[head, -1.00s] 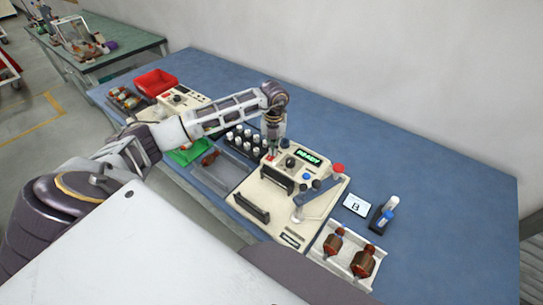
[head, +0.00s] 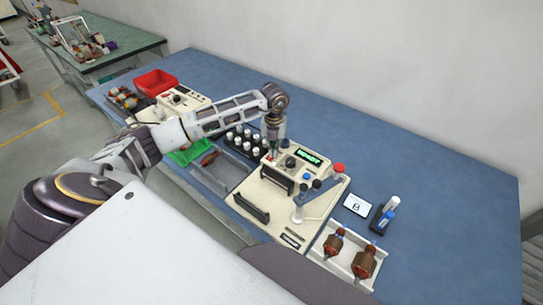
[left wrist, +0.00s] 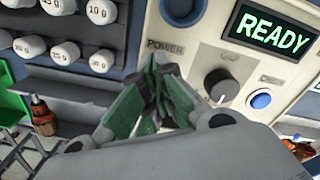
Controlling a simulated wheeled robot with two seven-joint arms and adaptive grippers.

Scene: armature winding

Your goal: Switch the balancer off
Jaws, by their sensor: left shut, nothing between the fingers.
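The balancer (head: 318,174) is a cream machine on the blue bench, with a black dial, a blue button and a lit green display (head: 309,157). In the left wrist view the display (left wrist: 271,32) reads READY, and the panel (left wrist: 202,45) carries a POWER label. My left gripper (head: 271,151) points down at the left end of the panel. In the left wrist view its closed green-padded fingers (left wrist: 158,95) are just below the POWER label and hide the switch there. I cannot tell whether they touch it. My right gripper is not in view.
A rack of white-capped weights (head: 243,139) stands left of the balancer. A red emergency-type button (head: 338,168) and a grey arm sit at its right. A tray with two copper armatures (head: 335,267) lies at the front right. The bench behind is clear.

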